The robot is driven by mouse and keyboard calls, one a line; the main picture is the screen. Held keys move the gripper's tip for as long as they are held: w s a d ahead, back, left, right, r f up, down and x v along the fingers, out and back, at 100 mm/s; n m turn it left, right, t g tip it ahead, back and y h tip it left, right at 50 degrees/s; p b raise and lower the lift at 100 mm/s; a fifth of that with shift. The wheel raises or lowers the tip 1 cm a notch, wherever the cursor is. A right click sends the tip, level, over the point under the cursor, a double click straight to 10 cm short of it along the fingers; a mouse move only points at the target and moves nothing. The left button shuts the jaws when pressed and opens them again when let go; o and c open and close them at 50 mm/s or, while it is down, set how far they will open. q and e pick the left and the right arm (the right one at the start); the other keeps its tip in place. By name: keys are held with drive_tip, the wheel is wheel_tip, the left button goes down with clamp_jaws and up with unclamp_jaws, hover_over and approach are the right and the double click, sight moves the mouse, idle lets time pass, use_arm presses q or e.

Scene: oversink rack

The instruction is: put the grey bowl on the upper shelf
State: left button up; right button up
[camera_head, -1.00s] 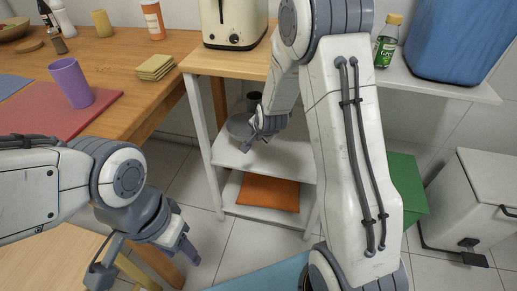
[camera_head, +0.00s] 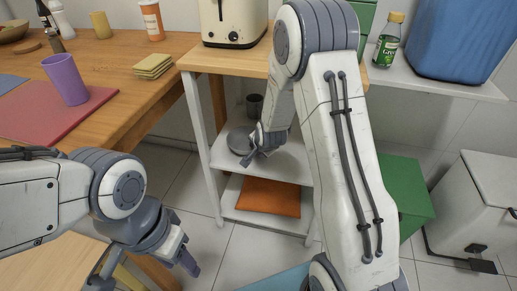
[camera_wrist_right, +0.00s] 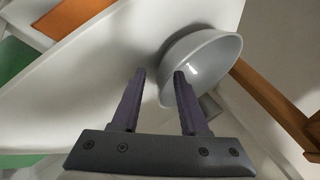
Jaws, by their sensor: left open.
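The grey bowl (camera_head: 238,141) rests on the upper white shelf (camera_head: 283,165) of the rack, below the wooden top. In the right wrist view the bowl (camera_wrist_right: 212,62) looks tilted by the camera angle. My right gripper (camera_head: 262,152) is at the bowl's right side. In the wrist view its fingers (camera_wrist_right: 155,85) are apart with nothing clamped between them; the right finger overlaps the bowl's near edge, and I cannot tell whether it touches. My left gripper (camera_head: 146,268) is open and empty, low at the left, away from the rack.
A dark cup (camera_head: 254,104) stands behind the bowl. An orange cloth (camera_head: 268,197) lies on the lower shelf. A toaster (camera_head: 235,22) stands on the wooden top. A green bin (camera_head: 405,195) is right of the rack. The upper shelf's front right is clear.

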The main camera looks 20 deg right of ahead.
drive_tip(key=shift+r, duration=0.1)
drive_tip(key=shift+r, duration=0.25)
drive_tip(key=d+p+v, duration=0.1)
drive_tip(key=p+v, duration=0.4)
drive_tip(key=v, duration=0.6)
drive_tip(key=s+a+r+n+g+y, duration=0.1)
drive_tip(key=s+a+r+n, duration=0.1)
drive_tip(key=s+a+n, duration=0.4)
drive_tip(key=s+a+r+n+g+y, duration=0.1)
drive_tip(key=s+a+r+n+g, duration=0.2)
drive_tip(key=a, duration=0.5)
drive_tip(key=s+a+r+n+g, duration=0.1)
drive_tip(key=s+r+n, duration=0.1)
drive_tip(key=s+n, duration=0.3)
drive_tip(key=s+a+r+n+g, duration=0.1)
drive_tip(key=s+n, duration=0.5)
drive_tip(key=s, duration=0.8)
drive_tip(key=shift+s+a+r+g, duration=0.3)
drive_tip(key=shift+a+r+g, duration=0.1)
drive_tip(key=shift+a+g, duration=0.35)
drive_tip(key=shift+r, duration=0.1)
